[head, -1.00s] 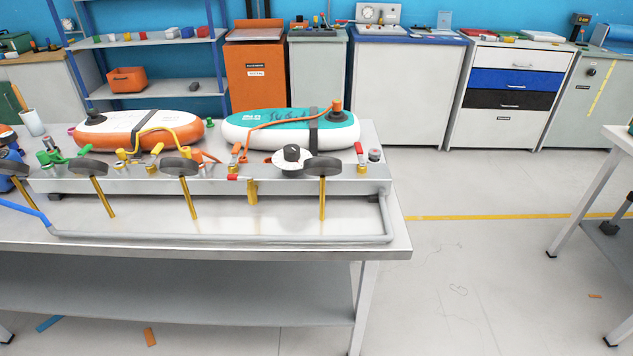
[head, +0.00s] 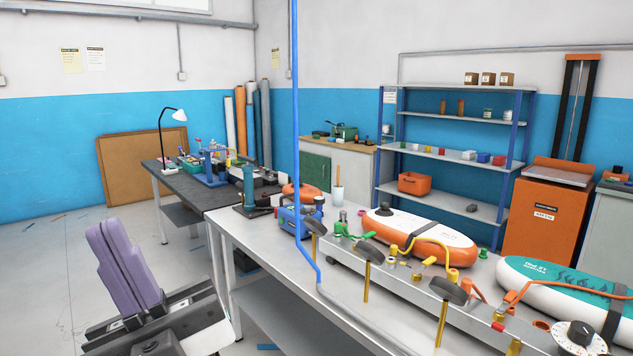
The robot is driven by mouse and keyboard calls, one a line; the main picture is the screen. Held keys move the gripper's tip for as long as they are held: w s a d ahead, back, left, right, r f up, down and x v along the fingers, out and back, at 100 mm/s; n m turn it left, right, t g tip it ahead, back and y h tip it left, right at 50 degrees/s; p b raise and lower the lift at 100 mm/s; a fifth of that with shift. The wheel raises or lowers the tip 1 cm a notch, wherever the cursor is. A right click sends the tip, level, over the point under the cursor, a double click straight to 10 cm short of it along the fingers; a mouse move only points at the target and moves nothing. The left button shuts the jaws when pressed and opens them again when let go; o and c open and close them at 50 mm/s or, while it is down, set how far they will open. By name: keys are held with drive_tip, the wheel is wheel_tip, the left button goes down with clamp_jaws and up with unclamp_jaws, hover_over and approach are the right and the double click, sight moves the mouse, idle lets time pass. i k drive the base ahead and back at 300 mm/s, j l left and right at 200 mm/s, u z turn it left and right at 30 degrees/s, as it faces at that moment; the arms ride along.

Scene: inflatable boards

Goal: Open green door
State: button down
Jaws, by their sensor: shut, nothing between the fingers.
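The green door (head: 316,171) is on the front of a pale cabinet (head: 350,190) with a wooden top, against the blue wall at the back middle. Only the door's upper part shows; the workbench and items on it hide its lower part. It looks closed, and I cannot make out a handle. My gripper (head: 113,232) is at the lower left, with purple fingers pointing up. The fingers are shut together and empty. It is far from the green door, with the workbench between them.
A metal workbench (head: 262,238) with inflatable boards, valves and a blue hose fills the right foreground. A dark table (head: 172,180) with a lamp stands behind at left. Shelves (head: 462,155) and an orange cabinet (head: 540,222) are at back right. The floor (head: 40,250) at far left is mostly clear.

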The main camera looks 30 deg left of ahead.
sight(315, 169)
drive_tip(key=i+l+z, duration=0.1)
drive_tip(key=l+z, duration=0.2)
drive_tip(key=l, duration=0.15)
drive_tip(key=i+l+z, duration=0.15)
drive_tip(key=l+z, duration=0.2)
drive_tip(key=i+l+z, duration=0.3)
drive_tip(key=l, duration=0.2)
drive_tip(key=i+l+z, duration=0.15)
drive_tip(key=l+z, duration=0.15)
drive_tip(key=i+l+z, duration=0.2)
drive_tip(key=i+l, duration=0.15)
drive_tip(key=i+l+z, duration=0.15)
drive_tip(key=i, duration=0.45)
drive_tip(key=i+u, duration=0.35)
drive_tip(key=i, duration=0.15)
drive_tip(key=i+l+u, duration=0.2)
drive_tip(key=i+u, duration=0.4)
drive_tip(key=i, duration=1.05)
drive_tip(key=i+l+u, duration=0.15)
drive_tip(key=i, duration=1.15)
drive_tip(key=i+u, duration=0.8)
drive_tip(key=i, duration=0.2)
